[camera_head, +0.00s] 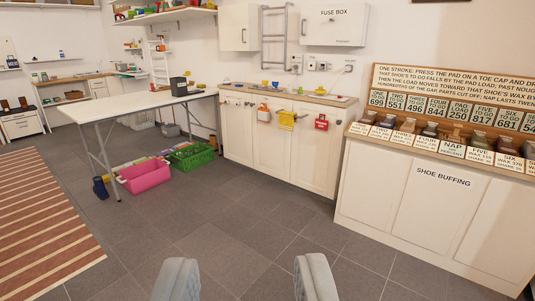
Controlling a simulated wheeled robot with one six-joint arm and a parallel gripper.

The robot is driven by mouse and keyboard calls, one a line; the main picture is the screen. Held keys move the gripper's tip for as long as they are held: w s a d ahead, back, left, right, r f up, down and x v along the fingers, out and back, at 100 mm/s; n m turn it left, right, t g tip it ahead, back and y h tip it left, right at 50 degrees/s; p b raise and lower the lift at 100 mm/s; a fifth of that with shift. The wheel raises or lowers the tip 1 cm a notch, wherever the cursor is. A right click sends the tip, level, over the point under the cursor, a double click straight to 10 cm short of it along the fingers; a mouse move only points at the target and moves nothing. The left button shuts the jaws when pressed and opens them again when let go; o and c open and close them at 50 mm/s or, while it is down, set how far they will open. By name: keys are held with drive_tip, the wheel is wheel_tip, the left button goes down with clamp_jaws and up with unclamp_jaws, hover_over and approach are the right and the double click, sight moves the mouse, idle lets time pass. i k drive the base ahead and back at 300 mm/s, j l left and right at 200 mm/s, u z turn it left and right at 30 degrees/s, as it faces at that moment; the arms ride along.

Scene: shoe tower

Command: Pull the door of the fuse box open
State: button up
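The fuse box (334,27) is a white wall box labelled "FUSE BOX", high on the back wall above the low white cabinet. Its front looks closed, with small print at its lower right.
A low white cabinet (282,150) with small items on top stands below the fuse box. A shoe buffing counter (440,205) fills the right. A white table (145,105) with a pink bin (145,175) and green crate (192,155) beneath stands left. The middle tiled floor is clear.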

sight(342, 25)
drive_tip(key=i, duration=2.15)
drive_tip(key=i+z, duration=0.1)
drive_tip(key=i, duration=0.65)
drive_tip(key=i+j, duration=0.15)
drive_tip(key=i, duration=0.65)
drive_tip(key=i+j+z, duration=0.15)
drive_tip(key=i, duration=0.6)
